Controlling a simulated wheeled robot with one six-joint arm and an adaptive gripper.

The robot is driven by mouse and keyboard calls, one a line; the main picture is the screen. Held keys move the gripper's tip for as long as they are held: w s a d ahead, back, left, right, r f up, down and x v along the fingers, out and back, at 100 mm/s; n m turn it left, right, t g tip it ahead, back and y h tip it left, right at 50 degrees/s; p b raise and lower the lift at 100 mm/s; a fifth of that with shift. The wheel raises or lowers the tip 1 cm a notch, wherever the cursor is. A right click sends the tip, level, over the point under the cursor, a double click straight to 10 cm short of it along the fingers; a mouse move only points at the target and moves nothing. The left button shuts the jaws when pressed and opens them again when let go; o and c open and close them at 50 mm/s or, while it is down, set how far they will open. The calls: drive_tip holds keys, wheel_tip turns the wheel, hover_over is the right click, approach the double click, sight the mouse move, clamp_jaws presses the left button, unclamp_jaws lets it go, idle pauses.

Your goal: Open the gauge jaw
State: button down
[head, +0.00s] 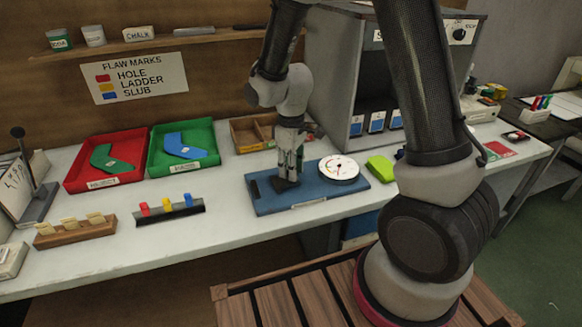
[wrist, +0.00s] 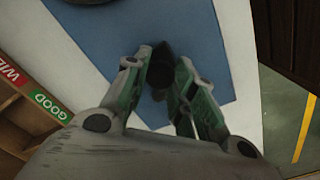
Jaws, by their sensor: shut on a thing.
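The gauge has a round white dial (head: 338,168) with a needle and stands on the right part of a blue mat (head: 262,203). My gripper (head: 287,178) is low over the left part of that mat, pointing down. In the wrist view my gripper (wrist: 163,67) is shut on a small dark part (wrist: 160,62), which I take to be the gauge jaw's handle. The fingers hide most of it, and I cannot tell how far the jaw is open. The blue mat (wrist: 200,45) lies below.
A red tray (head: 72,183) and a green tray (head: 216,160), each with a sock shape, lie to the left. A rack of coloured markers (head: 170,211) is at front left. A wooden box (head: 240,146) is behind my gripper. A lime-green block (head: 380,168) is right of the dial.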

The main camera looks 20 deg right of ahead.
drive_tip(key=d, duration=0.5)
drive_tip(key=shift+d, duration=0.4)
drive_tip(key=c, duration=1.1)
unclamp_jaws()
drive_tip(key=shift+c, duration=0.2)
wheel_tip(320, 180, up, 12)
